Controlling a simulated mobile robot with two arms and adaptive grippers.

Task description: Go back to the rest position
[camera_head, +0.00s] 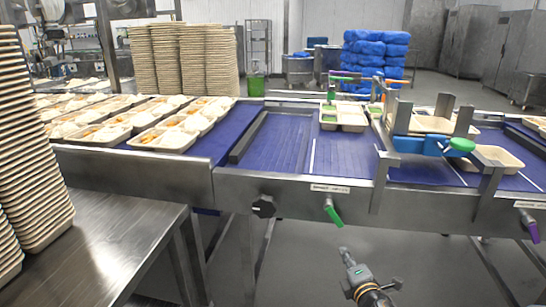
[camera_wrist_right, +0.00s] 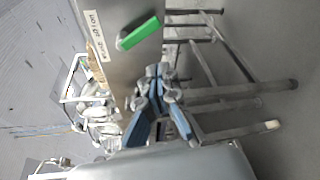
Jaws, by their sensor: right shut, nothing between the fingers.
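My right gripper (camera_head: 345,254) shows at the bottom of the head view, low in front of the conveyor line and apart from it. It is shut and empty. In the right wrist view its fingertips (camera_wrist_right: 159,71) meet, with the green lever handle (camera_wrist_right: 138,34) on the frame beyond them. The same kind of green lever (camera_head: 333,213) hangs from the conveyor front in the head view, up and left of the gripper. My left gripper is not in view.
The conveyor (camera_head: 280,150) with its metal front rail runs across. Food trays (camera_head: 165,138) cover its left part. A steel table (camera_head: 110,240) with a tall tray stack (camera_head: 25,150) stands at the left. Frame legs (camera_head: 490,270) stand at the right. Grey floor lies around the gripper.

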